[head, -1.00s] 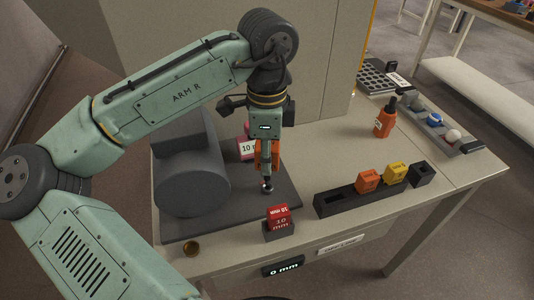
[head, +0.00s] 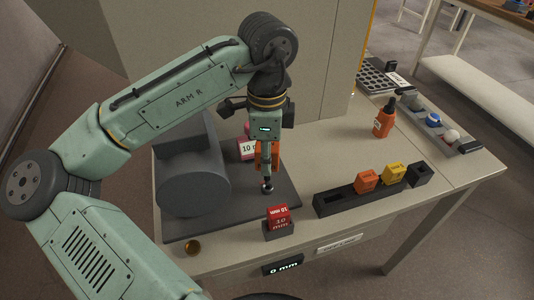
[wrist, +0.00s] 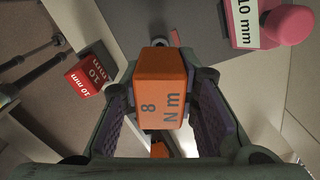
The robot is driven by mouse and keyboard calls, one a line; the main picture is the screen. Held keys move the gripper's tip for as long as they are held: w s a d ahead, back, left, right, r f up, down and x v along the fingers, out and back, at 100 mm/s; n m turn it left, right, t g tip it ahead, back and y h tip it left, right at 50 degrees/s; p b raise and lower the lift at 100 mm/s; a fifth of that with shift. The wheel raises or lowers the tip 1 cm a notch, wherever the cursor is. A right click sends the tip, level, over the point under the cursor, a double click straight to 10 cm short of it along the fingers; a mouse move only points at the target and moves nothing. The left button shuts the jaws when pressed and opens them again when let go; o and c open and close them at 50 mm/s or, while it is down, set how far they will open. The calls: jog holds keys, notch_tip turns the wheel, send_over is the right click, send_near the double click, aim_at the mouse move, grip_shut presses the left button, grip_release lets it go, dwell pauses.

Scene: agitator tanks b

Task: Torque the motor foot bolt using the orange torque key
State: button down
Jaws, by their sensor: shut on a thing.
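My gripper (head: 265,152) is shut on the orange torque key (wrist: 165,68), whose block is marked "8 Nm" in the wrist view. In the head view the orange key (head: 260,160) points down, its dark shaft ending at a small silvery bolt head (head: 267,187) on the dark grey base plate. The tip appears to be at the bolt; I cannot tell whether it is seated. The grey motor (head: 192,175) lies on the plate (head: 230,222) to the left. In the wrist view the key's block hides its tip.
A red "10 mm" block (head: 278,217) stands in front of the plate. A black rack (head: 335,201) holds another orange block (head: 367,180) and a yellow block (head: 394,173). A pink "10 mm" block (head: 246,149) is behind my gripper. An orange bottle (head: 384,120) stands at right.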

jog(key=shift+f, duration=0.2)
jog(key=shift+f+b, duration=0.65)
jog(key=shift+f, duration=0.25)
jog(key=shift+m, duration=0.3)
jog(key=shift+m+p, duration=0.6)
jog(key=shift+m, duration=0.3)
jog(key=shift+a, duration=0.1)
jog(key=shift+f, duration=0.1)
jog(key=shift+s+f, duration=0.15)
jog(key=shift+r+p, duration=0.45)
jog(key=shift+p, duration=0.2)
